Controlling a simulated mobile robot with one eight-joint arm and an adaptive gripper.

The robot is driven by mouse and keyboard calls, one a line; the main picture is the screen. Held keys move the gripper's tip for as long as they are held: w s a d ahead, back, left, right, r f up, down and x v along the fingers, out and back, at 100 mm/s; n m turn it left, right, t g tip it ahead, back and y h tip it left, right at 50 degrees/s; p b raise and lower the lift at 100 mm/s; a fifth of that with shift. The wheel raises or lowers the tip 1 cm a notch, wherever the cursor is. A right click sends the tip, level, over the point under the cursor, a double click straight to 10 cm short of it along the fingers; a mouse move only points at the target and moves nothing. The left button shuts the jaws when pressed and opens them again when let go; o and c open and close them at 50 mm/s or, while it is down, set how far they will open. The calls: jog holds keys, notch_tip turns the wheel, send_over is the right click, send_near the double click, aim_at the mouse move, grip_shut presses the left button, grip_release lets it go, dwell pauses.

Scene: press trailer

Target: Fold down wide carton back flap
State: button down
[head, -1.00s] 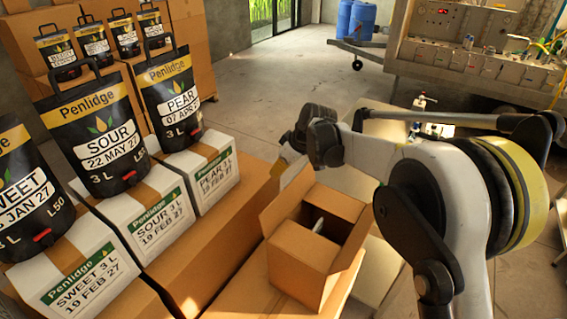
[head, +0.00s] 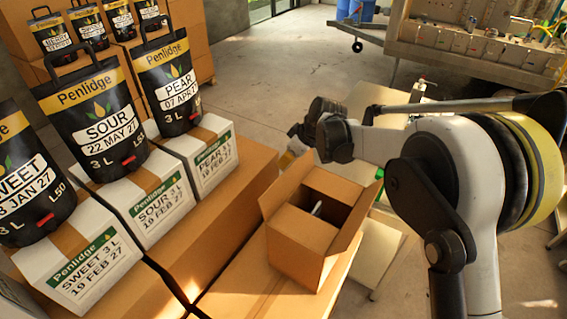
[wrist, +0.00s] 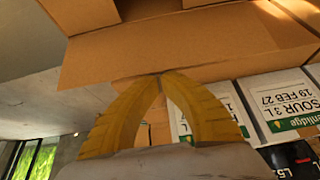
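The open brown carton (head: 296,257) stands on a brown surface in the middle of the head view. A flap on its left side (head: 285,187) stands raised, and one on its right (head: 347,228) sticks up and outward. Panels partly cover the opening, and a small pale item (head: 316,208) shows inside. My gripper (head: 287,160) is just beyond the carton's far left corner, partly hidden by my wrist. In the wrist view, its yellow fingers (wrist: 160,76) meet at the tips, with nothing visible between them. The tips are at the edge of a brown carton panel (wrist: 190,45); contact is unclear.
White labelled boxes (head: 160,212) with black pouches (head: 108,122) on top stand in a row left of the carton. More pouches and brown cartons are behind. A machine bench (head: 470,60) is at the back right. Open floor (head: 280,70) lies beyond.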

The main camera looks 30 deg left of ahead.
aim_at(289, 168)
jog(key=shift+d+y+b, duration=0.4)
jog(key=shift+b, duration=0.05)
jog(key=d+y+b, duration=0.2)
jog(key=b, duration=0.1)
jog(key=shift+s+d+b, duration=0.15)
jog(key=shift+d+b, duration=0.05)
jog(key=shift+b, duration=0.15)
jog(key=d+y+b, duration=0.1)
jog(key=d+b, duration=0.1)
jog(key=b, duration=0.1)
jog(key=shift+s+d+y, duration=0.15)
jog(key=shift+d+y, duration=0.15)
jog(key=shift+y, duration=0.1)
jog(key=shift+d+f+b, duration=0.15)
jog(key=shift+d+b, duration=0.15)
jog(key=shift+d, duration=0.05)
jog(key=shift+s+d+f+b, duration=0.15)
jog(key=shift+d+f+b, duration=0.45)
jog(key=shift+d+b, duration=0.35)
jog(key=shift+s+d+f+b, duration=0.15)
jog(key=shift+d+f+b, duration=0.55)
jog(key=shift+d, duration=0.3)
jog(key=shift+s+d+f+b, duration=0.15)
jog(key=shift+d+f+b, duration=0.4)
jog(key=shift+d+b, duration=0.4)
jog(key=shift+a, duration=0.1)
